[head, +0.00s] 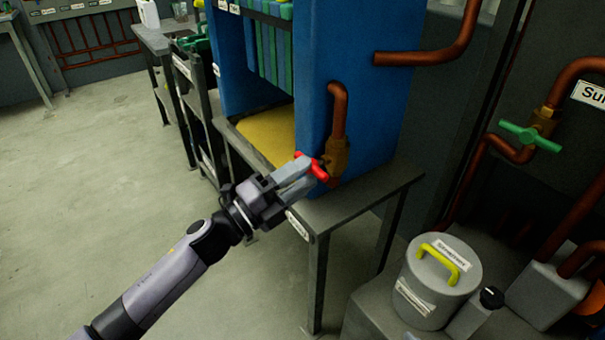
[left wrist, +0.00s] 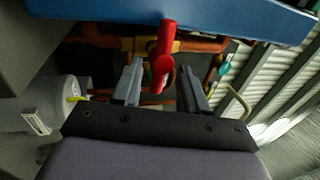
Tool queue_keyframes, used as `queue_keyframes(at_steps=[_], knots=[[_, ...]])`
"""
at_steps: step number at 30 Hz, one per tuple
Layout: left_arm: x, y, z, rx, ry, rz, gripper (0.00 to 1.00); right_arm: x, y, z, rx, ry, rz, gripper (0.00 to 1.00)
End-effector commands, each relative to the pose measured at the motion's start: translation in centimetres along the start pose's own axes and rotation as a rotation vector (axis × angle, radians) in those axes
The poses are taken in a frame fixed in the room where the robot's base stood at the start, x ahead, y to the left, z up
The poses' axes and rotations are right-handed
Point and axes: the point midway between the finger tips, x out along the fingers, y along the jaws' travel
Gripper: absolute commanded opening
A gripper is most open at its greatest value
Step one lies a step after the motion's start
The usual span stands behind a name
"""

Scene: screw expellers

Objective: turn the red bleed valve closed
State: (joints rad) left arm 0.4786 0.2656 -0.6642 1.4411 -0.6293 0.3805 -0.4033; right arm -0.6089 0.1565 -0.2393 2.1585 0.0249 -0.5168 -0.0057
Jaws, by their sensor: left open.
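The red bleed valve handle (head: 313,168) sits on a brass valve body (head: 337,156) at the end of a copper pipe on the side of the blue machine. My left gripper (head: 301,176) is open at the handle, its grey fingers reaching toward it from the lower left. In the left wrist view the red handle (left wrist: 164,58) stands between the two open fingers (left wrist: 160,88), lengthwise up the picture. A gap shows between the handle and each finger there. The fingers hide part of the handle in the head view. My right gripper is not in view.
The blue machine (head: 365,110) stands on a grey table (head: 375,187). A green-handled valve (head: 530,136) is on copper pipes at the right. A grey lidded bucket (head: 436,280) with a yellow handle stands at the lower right. The floor at left is clear.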

Motion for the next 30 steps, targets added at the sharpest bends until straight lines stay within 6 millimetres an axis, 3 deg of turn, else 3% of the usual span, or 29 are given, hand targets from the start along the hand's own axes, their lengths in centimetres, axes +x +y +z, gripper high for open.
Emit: queue_keyframes(at_steps=[6,12,30], knots=[[-3.6,0.1,0.0,0.0,-0.002,0.004,0.43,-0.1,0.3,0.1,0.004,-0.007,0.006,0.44],[-5.9,0.0,0.0,0.001,-0.001,0.003,0.43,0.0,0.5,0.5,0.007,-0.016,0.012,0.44],[-6.5,0.1,0.0,-0.009,-0.007,0.001,0.43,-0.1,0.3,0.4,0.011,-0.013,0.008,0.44]])
